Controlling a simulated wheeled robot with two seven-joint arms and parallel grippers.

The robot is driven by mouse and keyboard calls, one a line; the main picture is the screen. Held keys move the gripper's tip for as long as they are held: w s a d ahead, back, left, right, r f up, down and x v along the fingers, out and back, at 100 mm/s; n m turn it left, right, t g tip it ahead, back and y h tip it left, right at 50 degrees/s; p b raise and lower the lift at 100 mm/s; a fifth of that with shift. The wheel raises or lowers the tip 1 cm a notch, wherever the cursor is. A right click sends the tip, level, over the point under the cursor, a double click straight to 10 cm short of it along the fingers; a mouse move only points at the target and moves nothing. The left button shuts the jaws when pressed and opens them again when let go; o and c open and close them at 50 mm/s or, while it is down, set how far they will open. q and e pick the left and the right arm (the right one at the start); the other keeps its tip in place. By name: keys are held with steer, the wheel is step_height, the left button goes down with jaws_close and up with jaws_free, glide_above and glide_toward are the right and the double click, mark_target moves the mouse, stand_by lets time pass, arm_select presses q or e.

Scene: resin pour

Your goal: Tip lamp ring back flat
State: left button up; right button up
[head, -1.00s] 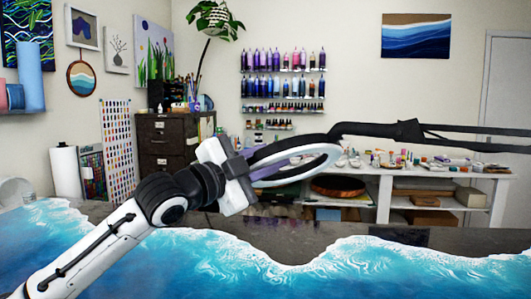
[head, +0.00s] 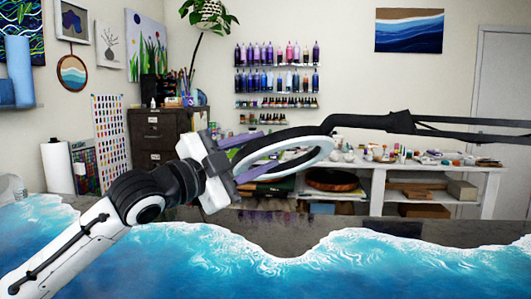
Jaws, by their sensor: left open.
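The lamp ring (head: 320,151), a dark hoop with a white inner band, hangs over the table at the end of a black jointed arm (head: 372,122). It looks tilted, with its left side lower than its right. My left gripper (head: 262,152) is open at the ring's left side. One purple finger lies above the ring's near-left part and one below it. I cannot tell whether either finger touches the ring. My right gripper is not in view.
A table with blue and white wave-patterned resin (head: 300,272) spans the front. Behind stand a cluttered white workbench (head: 378,195), a dark filing cabinet (head: 155,135) and shelves of bottles (head: 277,95). A paper roll (head: 57,167) stands at left.

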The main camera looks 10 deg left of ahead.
arm_select(q)
steer(key=b+v, duration=0.1)
steer(key=v, duration=0.5)
steer(key=shift+s+a+f, duration=0.2)
steer(key=shift+s, duration=0.05)
steer(key=shift+s+a, duration=0.25)
steer(key=shift+s, duration=0.4)
